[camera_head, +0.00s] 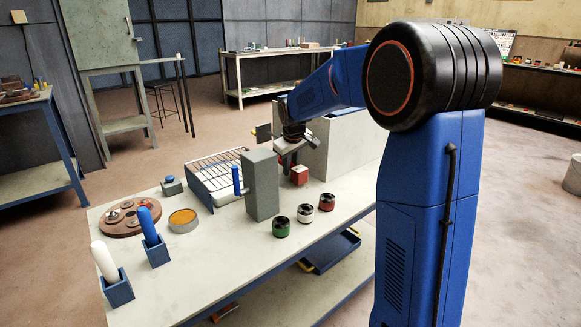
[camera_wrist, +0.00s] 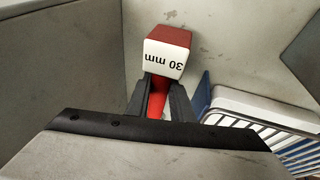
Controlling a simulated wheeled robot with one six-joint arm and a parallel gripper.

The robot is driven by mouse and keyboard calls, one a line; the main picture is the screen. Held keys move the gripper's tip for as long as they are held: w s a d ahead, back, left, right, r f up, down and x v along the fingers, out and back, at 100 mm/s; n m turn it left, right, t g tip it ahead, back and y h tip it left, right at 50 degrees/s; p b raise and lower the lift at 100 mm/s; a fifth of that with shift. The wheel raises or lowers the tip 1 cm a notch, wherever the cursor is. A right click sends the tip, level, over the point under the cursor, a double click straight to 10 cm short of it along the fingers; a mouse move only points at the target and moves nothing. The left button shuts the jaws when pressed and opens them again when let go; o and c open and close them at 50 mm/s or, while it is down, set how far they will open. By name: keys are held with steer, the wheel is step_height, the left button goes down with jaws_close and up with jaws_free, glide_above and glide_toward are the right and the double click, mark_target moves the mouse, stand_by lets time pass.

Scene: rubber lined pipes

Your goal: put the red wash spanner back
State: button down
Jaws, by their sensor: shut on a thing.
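The red wash spanner (camera_wrist: 167,52) has a block-like head with a white face marked "30 mm", upside down in the wrist view. Its red handle runs back between the two dark fingers of my gripper (camera_wrist: 160,96), which are shut on it. In the head view my gripper (camera_head: 288,152) is over the far right part of the bench, and the red head (camera_head: 299,175) shows just below it. I cannot tell whether the spanner touches the bench. Blue holders with a white tool (camera_head: 104,262) and a blue tool (camera_head: 149,228) stand at the bench's front left.
A grey upright block (camera_head: 261,186) stands left of my gripper, beside a wire rack (camera_head: 212,172). A large grey box (camera_head: 338,145) is behind and right. Green (camera_head: 281,227), white (camera_head: 307,214) and red (camera_head: 326,202) banded jars line the right edge. The front bench (camera_head: 190,285) is mostly clear.

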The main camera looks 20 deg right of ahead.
steer(key=c, duration=1.6)
jaws_free()
steer(key=shift+o, duration=0.2)
steer(key=v, duration=1.2)
steer(key=shift+w, duration=0.1)
steer(key=s+a+f+m, duration=0.1)
steer(key=s+f, duration=0.2)
steer(key=s, duration=1.1)
steer(key=s+a+f+m, duration=0.1)
steer(key=s+f, duration=0.3)
steer(key=s, duration=0.9)
steer(key=s+a+f+m+y, duration=0.1)
steer(key=s+a+f+m, duration=0.1)
steer(key=s, duration=1.2)
steer(key=shift+s+f, duration=0.3)
steer(key=shift+f, duration=0.6)
